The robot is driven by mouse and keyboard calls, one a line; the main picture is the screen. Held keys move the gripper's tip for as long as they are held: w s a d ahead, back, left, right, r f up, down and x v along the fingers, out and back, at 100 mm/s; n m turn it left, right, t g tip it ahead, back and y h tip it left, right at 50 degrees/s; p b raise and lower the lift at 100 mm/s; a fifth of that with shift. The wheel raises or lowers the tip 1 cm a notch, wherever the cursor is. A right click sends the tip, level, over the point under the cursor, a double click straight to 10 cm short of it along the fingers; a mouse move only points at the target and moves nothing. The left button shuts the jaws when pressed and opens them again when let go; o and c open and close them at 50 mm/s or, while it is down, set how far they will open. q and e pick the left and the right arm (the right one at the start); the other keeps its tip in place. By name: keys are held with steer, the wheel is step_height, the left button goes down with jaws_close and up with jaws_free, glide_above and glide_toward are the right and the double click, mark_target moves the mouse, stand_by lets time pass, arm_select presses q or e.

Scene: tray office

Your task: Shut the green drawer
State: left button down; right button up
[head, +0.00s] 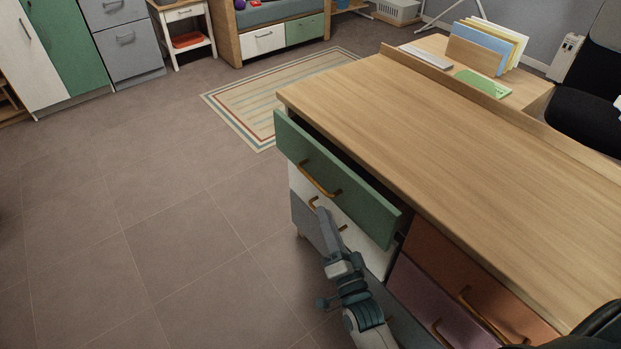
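The green drawer (350,192) is the top left drawer of the wooden desk in the head view. It stands pulled out, with a dark gap between its front and the desk edge. Its brass handle (319,181) is on the front. My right gripper (322,212) is just below that handle in the picture, in front of the white drawer (368,254) underneath. It hides part of that drawer's handle. I cannot tell whether it touches anything, and its finger gap does not show. My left gripper is not in view.
The desk (440,140) has other drawers, an orange one (450,268) and a purple one (415,292), at the right. A striped rug (250,100) lies behind. The tiled floor left of the desk is clear. File folders (475,52) stand at the back.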

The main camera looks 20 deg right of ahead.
mark_target(311, 177)
steer(key=x, duration=1.2)
steer(key=shift+w, duration=0.25)
jaws_close()
